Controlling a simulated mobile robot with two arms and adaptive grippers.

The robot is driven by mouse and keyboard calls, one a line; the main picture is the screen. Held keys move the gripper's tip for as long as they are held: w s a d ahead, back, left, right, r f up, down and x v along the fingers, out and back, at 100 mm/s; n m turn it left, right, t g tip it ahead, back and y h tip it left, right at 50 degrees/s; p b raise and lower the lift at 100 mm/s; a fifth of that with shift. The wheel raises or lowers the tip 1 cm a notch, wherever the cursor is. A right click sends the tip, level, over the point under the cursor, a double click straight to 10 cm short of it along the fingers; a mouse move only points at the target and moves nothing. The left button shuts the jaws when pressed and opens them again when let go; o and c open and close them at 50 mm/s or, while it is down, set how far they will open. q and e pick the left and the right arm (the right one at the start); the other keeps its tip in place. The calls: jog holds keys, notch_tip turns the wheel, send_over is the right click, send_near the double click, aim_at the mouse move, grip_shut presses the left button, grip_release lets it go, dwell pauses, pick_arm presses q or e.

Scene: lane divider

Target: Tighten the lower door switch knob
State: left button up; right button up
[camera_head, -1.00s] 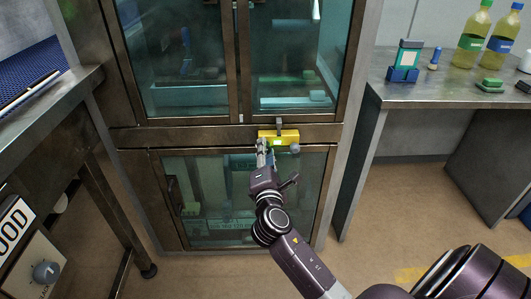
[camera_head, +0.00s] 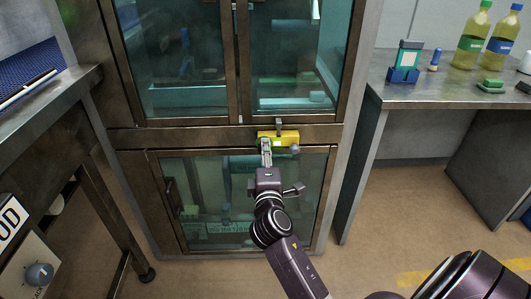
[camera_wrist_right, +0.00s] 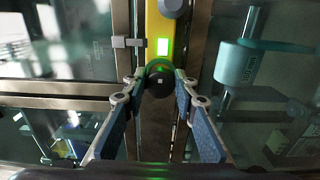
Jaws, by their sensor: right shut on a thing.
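The yellow door switch box (camera_head: 289,135) is mounted on the cabinet's cross rail, with a lit green light on it. It stands upright in the right wrist view (camera_wrist_right: 152,20), where the green light also glows. A dark round knob (camera_wrist_right: 159,84) at the near end of the box sits between the fingers of my right gripper (camera_wrist_right: 159,88). My right gripper (camera_head: 266,147) is shut on this knob; in the head view its fingers hide most of it. A second grey knob (camera_head: 295,149) shows at the box's right end, clear of the gripper. My left gripper is out of view.
Glass cabinet doors lie above and below the rail; the lower door has a dark handle (camera_head: 169,190). A metal bench (camera_head: 440,94) with bottles stands at the right. Another metal table (camera_head: 45,105) is at the left. The floor before the cabinet is open.

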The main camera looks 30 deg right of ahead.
jog(key=shift+f, duration=0.25)
jog(key=o, duration=1.2)
jog(key=shift+s+r, duration=0.1)
jog(key=shift+r, duration=0.05)
jog(key=shift+c, duration=0.2)
jog(key=v, duration=0.7)
jog(key=shift+s+a, duration=0.2)
jog(key=shift+s, duration=0.05)
